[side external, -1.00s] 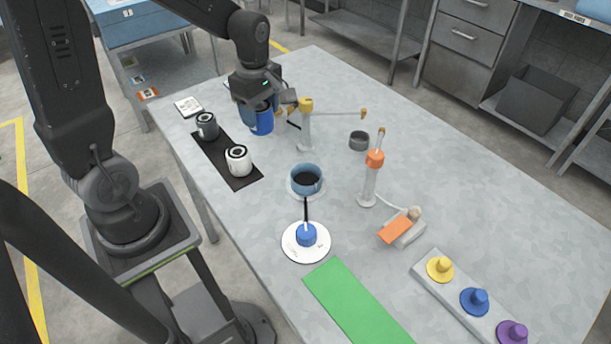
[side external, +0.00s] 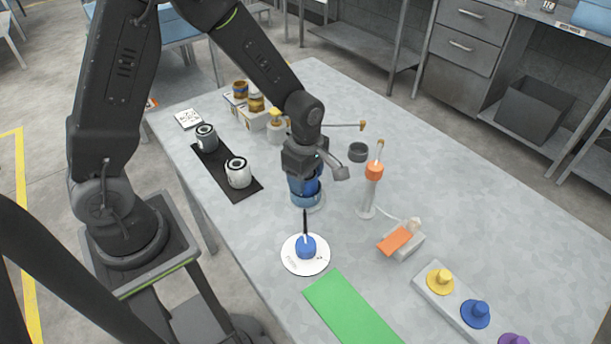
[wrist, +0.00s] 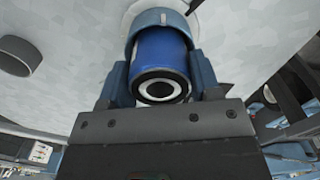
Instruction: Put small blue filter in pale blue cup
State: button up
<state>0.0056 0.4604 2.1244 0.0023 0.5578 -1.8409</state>
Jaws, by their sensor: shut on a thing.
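My gripper (side external: 304,181) is shut on the small blue filter (side external: 312,187) and points down. In the wrist view the filter (wrist: 160,58) sits between the two fingers, with its dark ringed end facing the camera. The pale blue cup (side external: 308,201) stands on the table directly below the filter. In the wrist view the cup's rim (wrist: 158,17) shows around the filter's far end. The filter's lower end is at the cup's mouth; how deep it sits inside is hidden.
A black mat (side external: 218,171) holds a black can (side external: 206,138) and a white can (side external: 238,172). An orange-topped stand (side external: 369,190) is close on the right. A white disc (side external: 305,262) with a blue knob lies in front, near a green mat (side external: 350,308).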

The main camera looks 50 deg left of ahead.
jog(key=shift+f, duration=0.3)
jog(key=o, duration=1)
notch_tip(320, 180, up, 12)
jog(key=shift+s+r+m+t, duration=0.95)
jog(key=shift+s+r+m, duration=0.95)
jog(key=shift+s+m, duration=1.15)
jog(key=shift+s+r+m+t, duration=0.9)
jog(key=shift+s+r+m, duration=1.15)
jog(key=shift+m, duration=1.9)
jog(key=shift+s+r+m+t, duration=0.95)
jog(key=shift+s+r+m, duration=0.75)
jog(key=shift+s+m, duration=1.45)
jog(key=shift+w+m, duration=0.35)
jog(key=shift+w, duration=0.05)
